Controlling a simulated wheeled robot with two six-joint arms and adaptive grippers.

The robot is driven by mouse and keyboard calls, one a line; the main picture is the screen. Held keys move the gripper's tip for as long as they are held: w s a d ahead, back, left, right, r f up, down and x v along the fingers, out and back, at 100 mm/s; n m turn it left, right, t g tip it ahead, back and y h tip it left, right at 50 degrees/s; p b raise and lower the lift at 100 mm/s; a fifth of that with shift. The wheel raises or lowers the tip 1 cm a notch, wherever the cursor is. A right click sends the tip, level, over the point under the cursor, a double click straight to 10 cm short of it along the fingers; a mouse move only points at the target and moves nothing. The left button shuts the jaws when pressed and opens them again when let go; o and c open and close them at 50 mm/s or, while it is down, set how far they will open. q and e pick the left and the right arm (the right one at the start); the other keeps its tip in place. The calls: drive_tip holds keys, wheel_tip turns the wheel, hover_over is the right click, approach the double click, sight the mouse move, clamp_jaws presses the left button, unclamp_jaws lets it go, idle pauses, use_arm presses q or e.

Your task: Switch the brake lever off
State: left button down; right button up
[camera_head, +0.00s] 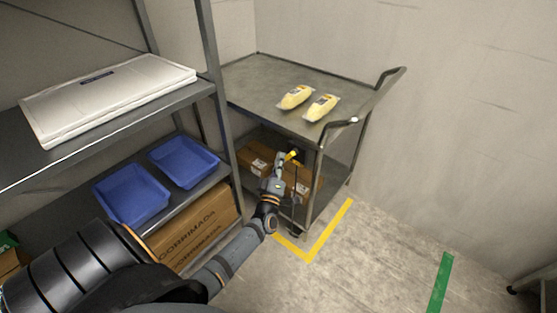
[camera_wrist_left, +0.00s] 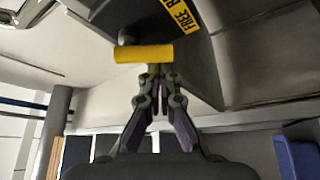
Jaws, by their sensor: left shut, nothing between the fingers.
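The brake lever shows as a yellow, cylindrical grip (camera_wrist_left: 143,54) in the left wrist view. It lies crosswise just beyond my fingertips. In the head view its yellow end (camera_head: 293,154) shows under the front edge of the cart's top, beside one leg. My left gripper (camera_head: 282,159) is at the lever; its fingers (camera_wrist_left: 153,72) are shut with nothing between them. The tips look touching or very close to the grip; I cannot tell which. A yellow label reading "FREE" (camera_wrist_left: 182,14) is on the grey part behind the lever. My right gripper is not in view.
The grey cart (camera_head: 247,77) carries two yellow packs (camera_head: 295,97) (camera_head: 321,107) on top and cardboard boxes (camera_head: 255,160) below. A shelf rack (camera_head: 190,93) with blue trays (camera_head: 130,194) stands close at left.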

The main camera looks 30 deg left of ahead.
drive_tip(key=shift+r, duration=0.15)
use_arm(q)
drive_tip(key=shift+s+d+f+n+g+h+p, duration=0.15)
drive_tip(key=shift+d+n+g+h+p, duration=0.65)
drive_tip(key=shift+n+p, duration=1.75)
drive_tip(key=shift+w+d+f+n+g+p, duration=0.15)
drive_tip(key=shift+d+n+g+p, duration=0.3)
drive_tip(key=shift+n+g+p, duration=2.05)
drive_tip(key=shift+s+d+f+n+h+p, duration=0.1)
drive_tip(key=shift+d+f+n+h+p, duration=0.3)
drive_tip(key=shift+n+p, duration=2.2)
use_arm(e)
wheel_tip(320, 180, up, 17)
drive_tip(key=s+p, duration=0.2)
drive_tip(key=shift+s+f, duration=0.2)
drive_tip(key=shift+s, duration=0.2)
use_arm(q)
drive_tip(key=shift+d+r+m+p, duration=0.1)
drive_tip(key=shift+d+m+p, duration=0.05)
drive_tip(key=shift+m, duration=0.5)
drive_tip(key=shift+d+m+p, duration=0.1)
drive_tip(key=shift+m+p, duration=0.05)
drive_tip(key=shift+m, duration=0.45)
